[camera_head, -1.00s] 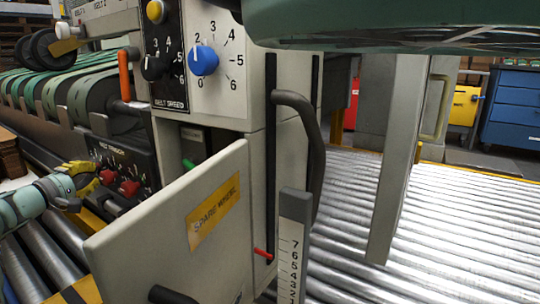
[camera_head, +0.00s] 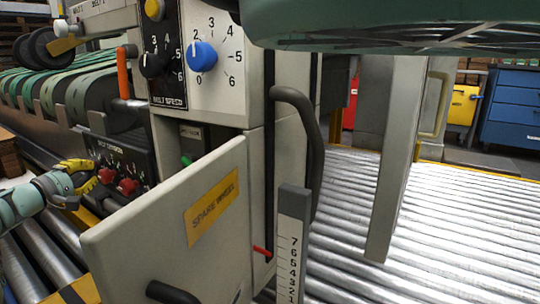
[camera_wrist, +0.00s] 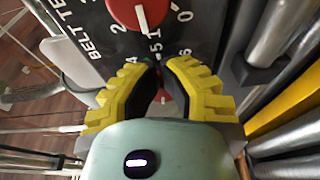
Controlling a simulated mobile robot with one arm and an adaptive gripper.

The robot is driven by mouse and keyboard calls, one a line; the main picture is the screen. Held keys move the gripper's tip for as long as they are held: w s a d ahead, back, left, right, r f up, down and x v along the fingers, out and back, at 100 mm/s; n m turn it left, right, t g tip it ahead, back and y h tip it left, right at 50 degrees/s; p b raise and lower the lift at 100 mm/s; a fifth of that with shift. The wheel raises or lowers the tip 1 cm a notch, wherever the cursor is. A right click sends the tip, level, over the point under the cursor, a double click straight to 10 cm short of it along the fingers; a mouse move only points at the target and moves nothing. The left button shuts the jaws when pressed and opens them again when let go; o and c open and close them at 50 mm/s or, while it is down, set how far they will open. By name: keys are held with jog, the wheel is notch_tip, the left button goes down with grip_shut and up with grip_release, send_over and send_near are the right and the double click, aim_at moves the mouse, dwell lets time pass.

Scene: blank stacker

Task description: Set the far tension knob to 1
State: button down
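The belt tension panel (camera_head: 122,158) has two red knobs, seen small at the left of the head view. The far tension knob (camera_head: 106,175) is the left one. The near one (camera_head: 127,187) sits to its right. My gripper (camera_head: 95,175) has yellow fingers spread at the far knob. In the wrist view, the fingers (camera_wrist: 159,66) stand apart with a narrow gap, and part of the far knob (camera_wrist: 160,97) shows red between them. They hide its pointer; I cannot see firm contact. The near knob (camera_wrist: 138,12) shows above with a white pointer line.
A pale panel marked spare wheel (camera_head: 165,230) stands right of my gripper. An orange handle (camera_head: 123,73) and a blue dial (camera_head: 202,56) are above. Metal rollers (camera_head: 45,245) lie below the arm, and a wide roller bed (camera_head: 460,220) is at right.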

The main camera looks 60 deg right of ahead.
jog(key=shift+a+r, duration=0.1)
jog(key=shift+r, duration=0.1)
dwell(0.6)
jog(key=shift+s+r+p, duration=0.15)
jog(key=shift+s+p, duration=0.1)
jog(key=shift+p, duration=0.4)
jog(key=a+p, duration=0.1)
jog(key=a, duration=0.5)
jog(key=shift+s, duration=0.15)
jog(key=c, duration=1.7)
grip_release()
